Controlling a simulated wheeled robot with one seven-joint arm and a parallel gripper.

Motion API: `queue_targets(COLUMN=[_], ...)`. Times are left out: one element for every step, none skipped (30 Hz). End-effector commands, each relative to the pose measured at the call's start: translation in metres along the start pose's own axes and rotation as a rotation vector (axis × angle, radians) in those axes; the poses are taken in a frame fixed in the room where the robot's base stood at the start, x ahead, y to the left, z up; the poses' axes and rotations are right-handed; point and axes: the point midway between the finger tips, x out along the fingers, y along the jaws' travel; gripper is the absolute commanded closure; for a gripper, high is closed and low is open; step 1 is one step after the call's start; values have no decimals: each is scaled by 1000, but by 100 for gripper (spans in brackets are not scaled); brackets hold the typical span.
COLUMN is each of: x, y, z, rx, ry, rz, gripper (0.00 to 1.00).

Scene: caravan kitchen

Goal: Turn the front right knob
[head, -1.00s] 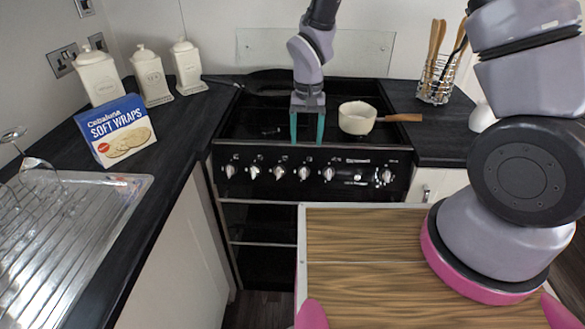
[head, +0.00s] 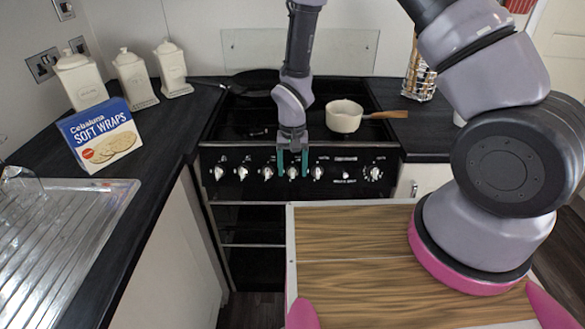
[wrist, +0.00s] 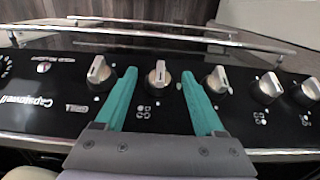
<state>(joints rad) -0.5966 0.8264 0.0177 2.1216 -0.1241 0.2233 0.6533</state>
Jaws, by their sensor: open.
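The cooker's black front panel (head: 330,158) carries a row of silver knobs. My gripper (head: 292,172) is open in front of this panel, pointing at it. In the wrist view, its teal fingers (wrist: 158,78) stand on either side of one knob (wrist: 158,72), with gaps on both sides. That knob also shows between the fingers in the head view (head: 292,172). Neighbouring knobs stand just outside the fingers, one to the left (wrist: 100,72) and one to the right (wrist: 217,80) in the wrist view. I cannot read which knob is marked front right.
A cream saucepan (head: 344,117) with a wooden handle stands on the hob, and a dark pan (head: 255,82) lies at the back left. A soft wraps box (head: 101,136) and canisters (head: 130,78) stand on the left counter. A wood-grain top (head: 380,270) lies in front.

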Motion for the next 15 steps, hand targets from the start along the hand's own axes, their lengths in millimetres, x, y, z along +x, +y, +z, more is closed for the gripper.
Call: queue_targets(x=[0,0,0,0,0,0,0,0,0,0,0,0,0,0,0], y=[0,0,0,0,0,0,0,0,0,0,0,0,0,0,0], z=[0,0,0,0,0,0,0,0,0,0,0,0,0,0,0], rx=[0,0,0,0,0,0,0,0,0,0,0,0,-1,-2,-4], ry=[0,0,0,0,0,0,0,0,0,0,0,0,0,0,0], rz=[0,0,0,0,0,0,0,0,0,0,0,1,2,3,7], gripper=[29,29,29,37,48,64,75,87,100,100,100,100,100,100,100])
